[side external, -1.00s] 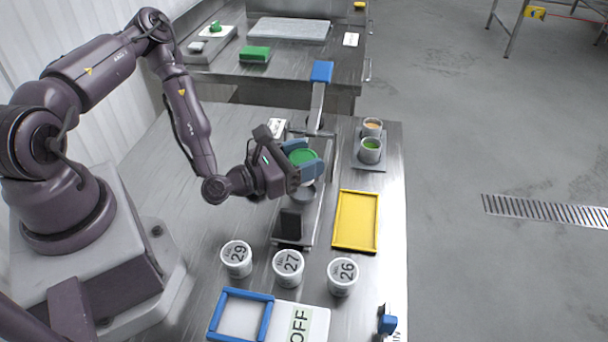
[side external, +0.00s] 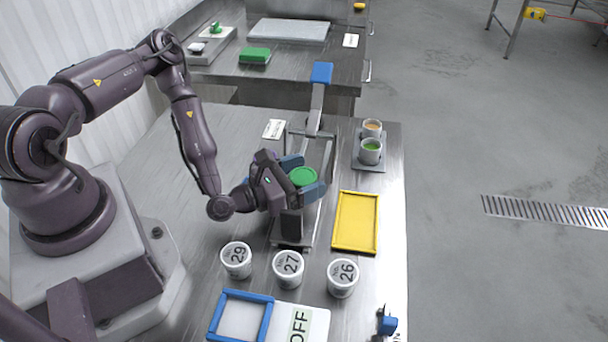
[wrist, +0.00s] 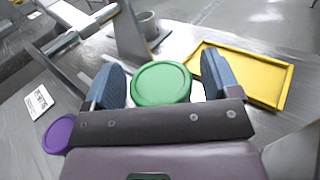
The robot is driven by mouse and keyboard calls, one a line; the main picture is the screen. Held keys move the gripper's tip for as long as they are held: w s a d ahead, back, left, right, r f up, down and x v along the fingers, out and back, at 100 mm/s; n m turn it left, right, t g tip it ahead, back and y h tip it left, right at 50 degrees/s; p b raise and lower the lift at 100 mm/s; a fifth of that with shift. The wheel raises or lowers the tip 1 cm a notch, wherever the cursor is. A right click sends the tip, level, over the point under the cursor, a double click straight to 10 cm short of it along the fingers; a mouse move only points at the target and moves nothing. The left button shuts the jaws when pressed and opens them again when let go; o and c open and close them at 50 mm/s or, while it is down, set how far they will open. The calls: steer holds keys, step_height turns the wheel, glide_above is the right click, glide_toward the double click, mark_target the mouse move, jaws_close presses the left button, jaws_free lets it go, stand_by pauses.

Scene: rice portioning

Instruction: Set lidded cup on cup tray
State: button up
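A cup with a green lid (side external: 303,176) is between the blue fingers of my gripper (side external: 304,180), above the metal stand on the table. The green lid also shows between the fingers in the wrist view (wrist: 161,83); the cup body is mostly hidden. My gripper is shut on this cup. A shallow yellow-rimmed tray (side external: 375,222) lies on the table to the right of the gripper, and also shows in the wrist view (wrist: 284,88). A small grey tray (side external: 369,166) at the back right bears two open cups. I cannot tell which is the cup tray.
White cups marked 29 (side external: 236,260), 27 (side external: 288,269) and 26 (side external: 343,277) stand in front. A dark upright block (side external: 291,224) is just below the gripper. A metal post with a blue top (side external: 321,72) rises behind. A purple disc (wrist: 58,135) shows at the wrist view's left.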

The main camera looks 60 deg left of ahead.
steer(key=shift+o, duration=0.6)
steer(key=shift+s+a, duration=0.15)
steer(key=shift+s, duration=1.1)
steer(key=shift+s+a, duration=0.1)
steer(key=shift+s, duration=1.15)
